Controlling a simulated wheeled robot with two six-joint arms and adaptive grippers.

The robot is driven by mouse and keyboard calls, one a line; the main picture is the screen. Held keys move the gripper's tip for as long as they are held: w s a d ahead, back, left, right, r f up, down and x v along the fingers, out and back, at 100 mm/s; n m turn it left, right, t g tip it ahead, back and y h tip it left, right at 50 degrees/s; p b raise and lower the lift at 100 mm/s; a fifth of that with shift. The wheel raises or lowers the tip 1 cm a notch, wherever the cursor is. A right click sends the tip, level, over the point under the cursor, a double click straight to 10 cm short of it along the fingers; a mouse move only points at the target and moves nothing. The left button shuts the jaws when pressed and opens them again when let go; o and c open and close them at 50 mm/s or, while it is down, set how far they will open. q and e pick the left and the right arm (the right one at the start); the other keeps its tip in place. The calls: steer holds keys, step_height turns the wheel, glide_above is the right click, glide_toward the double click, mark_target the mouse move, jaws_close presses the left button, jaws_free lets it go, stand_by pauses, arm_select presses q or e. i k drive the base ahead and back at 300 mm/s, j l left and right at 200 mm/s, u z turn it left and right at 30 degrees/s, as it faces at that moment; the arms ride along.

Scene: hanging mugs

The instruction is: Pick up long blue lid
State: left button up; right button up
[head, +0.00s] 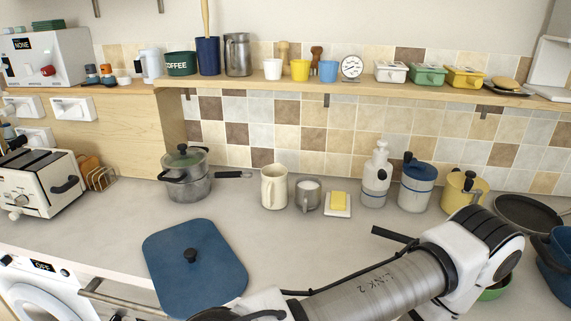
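The long blue lid (178,262) is a rounded rectangle with a dark round knob at its middle. It is at the lower left centre in the head view, by the counter's front edge. It looks flat, but I cannot tell what supports it. The white and grey links of one of my arms cross the lower right, and dark arm parts show close to the lid's lower right corner. Neither gripper's fingers can be seen, so nothing is visibly gripping the lid.
The counter (110,225) has free room behind the lid. A pot (187,188), cream mug (274,188), grey mug (309,199), butter dish (338,212) and canisters stand along the back. A toaster (45,190) is at left, a dark pan (528,213) at right.

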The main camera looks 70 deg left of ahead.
mark_target(193, 269)
steer(key=u, duration=2.95)
